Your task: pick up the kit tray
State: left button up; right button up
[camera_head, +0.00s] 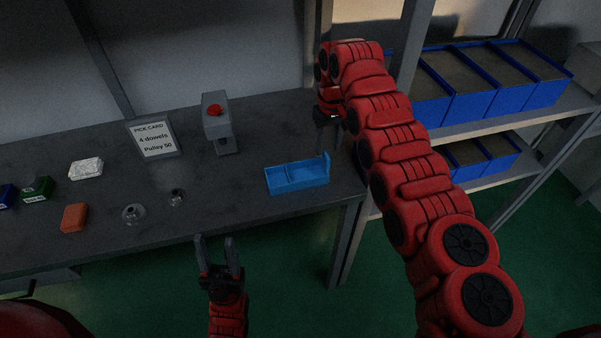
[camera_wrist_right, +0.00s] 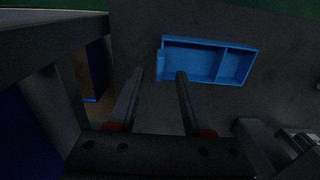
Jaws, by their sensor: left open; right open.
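The kit tray (camera_head: 298,176) is a light blue open tray with a divider and a raised tab at its right end. It lies on the bench near the right end. It also shows in the right wrist view (camera_wrist_right: 211,79), just beyond my fingertips. My right gripper (camera_head: 328,122) is open and empty behind and above the tray's right end, partly hidden by its own arm. It shows in the right wrist view (camera_wrist_right: 160,75) with the tray's tab end nearest, not between the fingers. My left gripper (camera_head: 216,242) is open and empty at the bench's front edge, left of the tray.
A grey press (camera_head: 217,128) with a red button and a pick card (camera_head: 153,139) stand at the back. Small metal parts (camera_head: 134,213), an orange block (camera_head: 74,217) and small boxes (camera_head: 86,168) lie on the left. A shelf with blue bins (camera_head: 470,99) stands at right.

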aim_at(327, 155)
notch_tip(327, 155, down, 4)
jog(key=shift+w+a+f+p, duration=0.1)
jog(key=shift+w+f+p, duration=0.1)
jog(key=shift+p, duration=0.85)
jog(key=shift+f, duration=0.35)
grip_shut()
